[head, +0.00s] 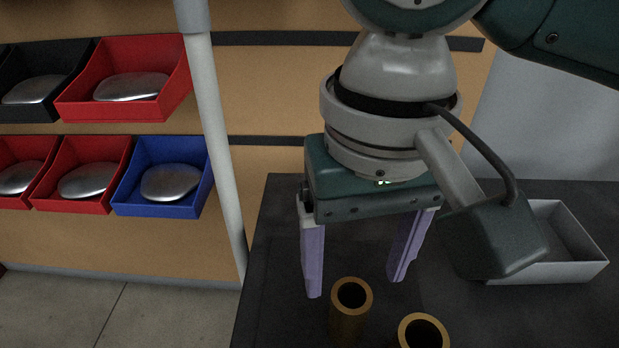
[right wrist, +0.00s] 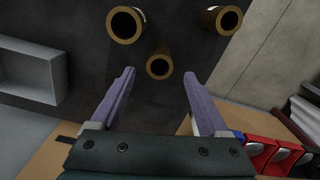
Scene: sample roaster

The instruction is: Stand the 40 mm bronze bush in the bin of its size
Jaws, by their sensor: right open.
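Two hollow bronze bushes stand upright on the dark bench top in the head view, one nearer the gripper (head: 351,318) and one lower right (head: 424,333). The right wrist view shows three bushes: one between the fingertips (right wrist: 158,67), one upper left (right wrist: 127,27) and one upper right (right wrist: 222,20). I cannot tell which is the 40 mm one. My right gripper (head: 355,287) points down, open and empty, its lilac fingers apart above and behind the nearer bush. My left gripper is not in view.
Wall bins hang on the left: black (head: 15,112), red (head: 72,109), two lower red and a blue (head: 160,211). Silvery rounded things lie in them; no size marks are readable. A pale pole (head: 215,130) stands before the wall. A grey tray (head: 555,271) sits on the bench's right.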

